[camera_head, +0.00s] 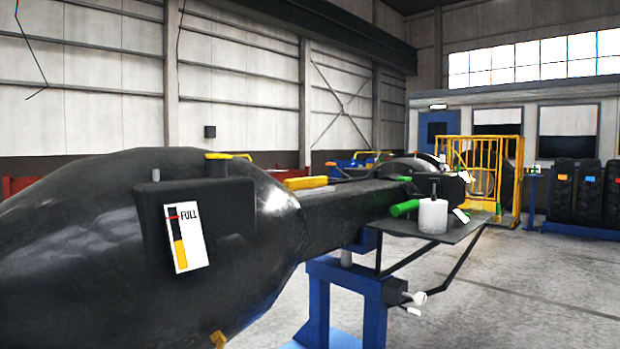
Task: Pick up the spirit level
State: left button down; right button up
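A yellow bar (305,182) lies on top of the long black beam, just right of the large rounded casting; it looks like the spirit level, but no vial or marking can be made out. Neither of my grippers is in view.
The large black casting (90,240) with a "FULL" gauge plate (188,238) fills the left. A dark shelf (462,228) holds a white canister (433,215) and a green-handled item (404,208). A blue stand (372,284) is below. Open floor (530,290) lies at right.

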aim_at(294, 184)
jog(key=z, duration=1.75)
jog(key=i, duration=3.25)
jog(key=u, duration=2.8)
